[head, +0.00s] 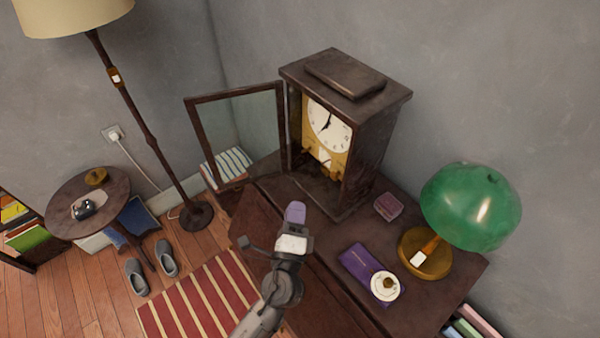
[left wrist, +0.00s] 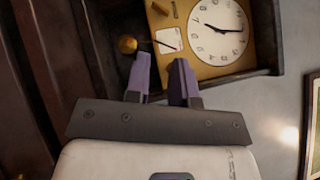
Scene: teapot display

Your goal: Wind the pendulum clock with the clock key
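The pendulum clock (head: 366,140) stands upright on the dark cabinet, its glass door (head: 240,132) swung open to the left. Its white dial (head: 328,125) also shows in the left wrist view (left wrist: 216,32), with the round brass pendulum bob (left wrist: 127,44) near it. My left gripper (head: 295,210) is in front of the clock and below its face, apart from it. In the left wrist view, its two purple fingers (left wrist: 160,75) are apart, with nothing visible between them. I cannot make out the clock key for certain. My right gripper is not in view.
A green lamp (head: 470,205), a small purple box (head: 388,206) and a purple book (head: 358,262) with a white dish (head: 376,293) on it are on the cabinet, right of my gripper. A floor lamp (head: 140,120) and round side table (head: 62,200) stand left.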

